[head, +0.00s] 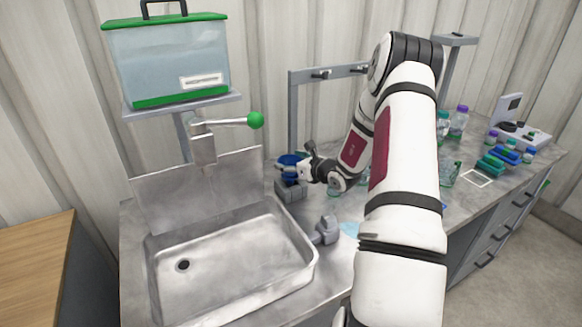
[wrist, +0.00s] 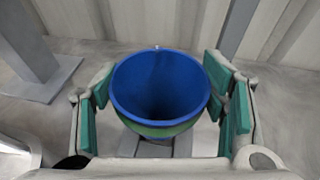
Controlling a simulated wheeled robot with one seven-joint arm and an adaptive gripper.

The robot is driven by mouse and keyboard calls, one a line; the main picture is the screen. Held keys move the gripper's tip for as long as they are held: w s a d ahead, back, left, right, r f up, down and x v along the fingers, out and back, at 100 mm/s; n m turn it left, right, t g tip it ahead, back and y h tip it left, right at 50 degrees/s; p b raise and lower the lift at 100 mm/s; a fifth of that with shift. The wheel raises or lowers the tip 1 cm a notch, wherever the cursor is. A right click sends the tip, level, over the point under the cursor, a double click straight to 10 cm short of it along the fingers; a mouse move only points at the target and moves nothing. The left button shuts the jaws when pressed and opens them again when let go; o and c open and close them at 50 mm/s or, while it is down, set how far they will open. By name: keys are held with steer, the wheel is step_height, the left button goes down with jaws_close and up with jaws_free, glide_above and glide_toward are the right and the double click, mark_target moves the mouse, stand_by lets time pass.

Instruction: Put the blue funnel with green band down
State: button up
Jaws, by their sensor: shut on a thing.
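The blue funnel (wrist: 158,88) with a green band (wrist: 165,130) is upright in the wrist view, its wide mouth facing the camera. My gripper (wrist: 160,100) has its green-padded fingers on both sides of it and is shut on it. In the head view the blue funnel (head: 289,160) shows small at my gripper (head: 298,168), behind the sink's right back corner. It is above a grey block (head: 290,190) on the counter. The funnel's lower end is hidden, so I cannot tell whether it touches the block.
A metal sink (head: 230,265) lies in front left, with a green-knobbed tap lever (head: 255,120) above. A grey rack frame (head: 294,110) stands behind my gripper. A grey handled object (head: 326,231) lies by the sink's right rim. Bottles (head: 459,120) stand at the right.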

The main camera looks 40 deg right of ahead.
steer(key=shift+f, duration=0.9)
steer(key=shift+f, duration=0.1)
steer(key=shift+f, duration=0.35)
steer(key=shift+f+b, duration=0.1)
steer(key=shift+b, duration=0.25)
steer(key=o, duration=1)
steer(key=v, duration=0.8)
steer(key=r+v, duration=0.1)
steer(key=v, duration=0.3)
steer(key=shift+r, duration=0.1)
